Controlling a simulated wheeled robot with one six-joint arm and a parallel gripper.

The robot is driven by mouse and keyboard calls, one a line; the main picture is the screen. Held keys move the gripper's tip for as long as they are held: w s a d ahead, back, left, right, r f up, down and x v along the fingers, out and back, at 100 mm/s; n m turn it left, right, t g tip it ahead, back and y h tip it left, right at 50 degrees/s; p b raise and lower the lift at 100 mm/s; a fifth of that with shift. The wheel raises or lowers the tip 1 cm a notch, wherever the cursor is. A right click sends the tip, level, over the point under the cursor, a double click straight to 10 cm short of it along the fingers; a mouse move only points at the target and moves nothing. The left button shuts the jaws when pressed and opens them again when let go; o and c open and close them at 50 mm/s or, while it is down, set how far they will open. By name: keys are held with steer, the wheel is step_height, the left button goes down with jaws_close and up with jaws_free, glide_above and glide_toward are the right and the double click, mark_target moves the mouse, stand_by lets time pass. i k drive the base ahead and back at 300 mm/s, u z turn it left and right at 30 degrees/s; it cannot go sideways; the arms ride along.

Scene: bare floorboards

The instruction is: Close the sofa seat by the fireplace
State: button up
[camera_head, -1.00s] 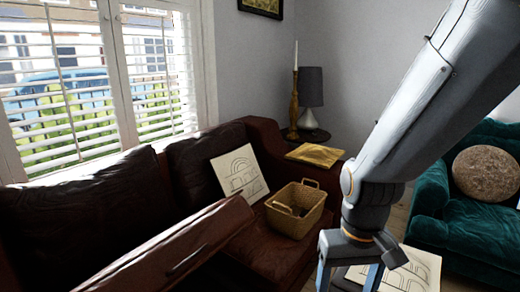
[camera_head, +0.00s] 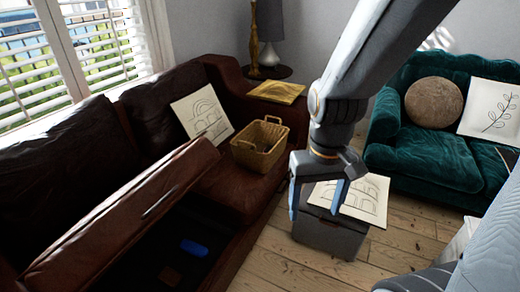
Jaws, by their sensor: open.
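The brown leather sofa (camera_head: 72,155) stands under the window on the left. Its near seat (camera_head: 120,217) is tilted up as a lid, with a slim handle on its underside or front face. The dark space under it is open, and a blue object (camera_head: 194,248) lies inside. My gripper (camera_head: 317,205) hangs to the right of the raised seat, apart from it, with its fingers pointing down and spread. It appears in front of a dark grey box and holds nothing that I can see. The fireplace is not in view.
A wicker basket (camera_head: 260,143) and a drawing panel (camera_head: 202,112) are on the sofa's far seat. A yellow item (camera_head: 276,92) lies on its arm. A grey box (camera_head: 325,236) with another drawing (camera_head: 352,197) stands on the floorboards. A green sofa (camera_head: 437,155) is at right. Floor (camera_head: 405,236) shows between.

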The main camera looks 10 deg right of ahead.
mark_target(80, 258)
steer(key=u, duration=1.3)
steer(key=k, duration=0.55)
steer(key=z, duration=0.25)
steer(key=i, duration=1.1)
steer(key=u, duration=0.7)
